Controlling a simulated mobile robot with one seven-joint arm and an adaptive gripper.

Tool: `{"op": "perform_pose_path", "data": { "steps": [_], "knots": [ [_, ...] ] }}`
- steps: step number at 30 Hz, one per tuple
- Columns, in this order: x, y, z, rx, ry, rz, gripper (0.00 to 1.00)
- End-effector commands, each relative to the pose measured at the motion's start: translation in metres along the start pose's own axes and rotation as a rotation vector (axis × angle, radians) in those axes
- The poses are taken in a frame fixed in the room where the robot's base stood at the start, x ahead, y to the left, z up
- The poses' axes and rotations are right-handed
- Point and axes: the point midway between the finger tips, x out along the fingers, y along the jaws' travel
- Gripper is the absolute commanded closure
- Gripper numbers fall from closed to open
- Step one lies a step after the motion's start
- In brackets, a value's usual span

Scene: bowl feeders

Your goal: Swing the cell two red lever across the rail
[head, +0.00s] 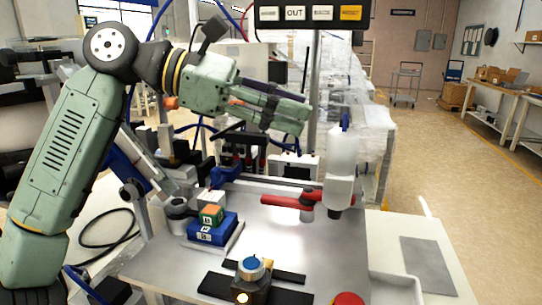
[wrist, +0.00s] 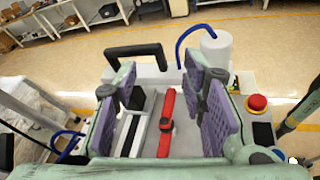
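The red lever (head: 290,200) lies over the silver work plate, with a raised round hub near its right end, beside an upright white cylinder (head: 341,165). In the wrist view a red bar (wrist: 166,122), apparently this lever, shows between my finger pads, running away from me. My gripper (head: 283,104) is well above and to the left of the lever in the head view, apart from it. The wrist view shows my gripper (wrist: 160,80) open and empty, its purple pads wide apart. I can read no cell number, and no rail is clearly identifiable.
A blue-topped knob (head: 252,264) and a red button (head: 347,299) stand at the front. A black handle (wrist: 135,50) shows beyond my pads. The plate's middle is clear.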

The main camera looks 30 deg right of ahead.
Motion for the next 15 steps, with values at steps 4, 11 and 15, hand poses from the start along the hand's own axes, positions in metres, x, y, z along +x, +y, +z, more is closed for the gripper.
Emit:
{"op": "perform_pose_path", "data": {
  "steps": [4,11,15],
  "knots": [
    [0.014,0.028,-0.042,0.002,0.391,-0.142,0.62],
    [-0.015,0.036,-0.076,-0.032,0.748,-0.296,0.62],
    [-0.023,0.035,-0.083,-0.046,0.816,-0.332,0.62]
  ]
}}
